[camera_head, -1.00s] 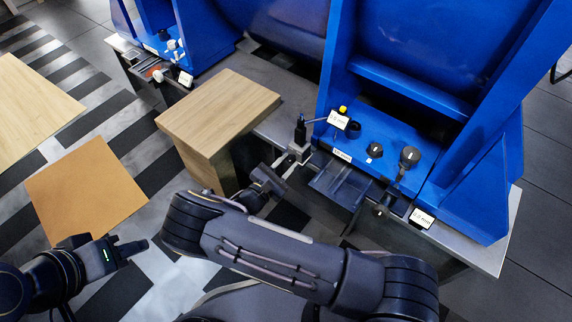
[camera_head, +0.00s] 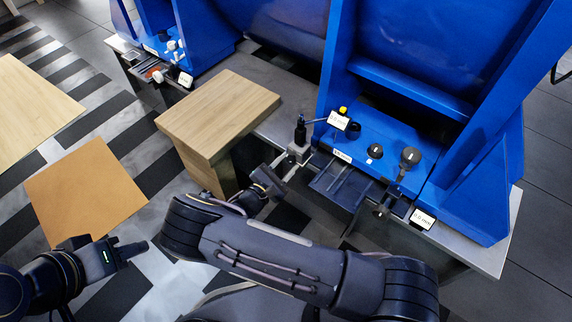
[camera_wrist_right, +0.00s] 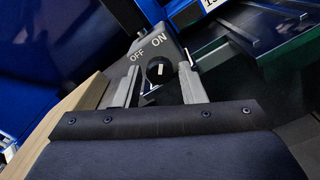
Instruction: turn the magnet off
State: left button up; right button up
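The magnet base is a grey block (camera_head: 299,152) at the front edge of the bench, with a black post on top. In the right wrist view its face (camera_wrist_right: 172,50) carries the words OFF and ON above a round black knob (camera_wrist_right: 158,72) with a pale mark. The mark points roughly up, towards ON. My right gripper (camera_wrist_right: 158,82) is open, with one finger on each side of the knob; I cannot tell whether they touch it. In the head view the right gripper (camera_head: 282,170) is at the block's near side. My left gripper (camera_head: 138,249) is away from the bench, low at left, its opening unclear.
A wooden block (camera_head: 225,110) stands left of the magnet. Blue machine frames (camera_head: 420,70) rise behind the bench. Several black knobs (camera_head: 410,157) and a small tray (camera_head: 342,185) lie to the right. An orange-brown board (camera_head: 85,190) lies at left.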

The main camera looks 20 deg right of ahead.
jog(key=shift+o, duration=1)
jog(key=p+v, duration=0.2)
jog(key=v, duration=0.5)
jog(key=shift+s+a, duration=0.25)
jog(key=shift+a, duration=0.1)
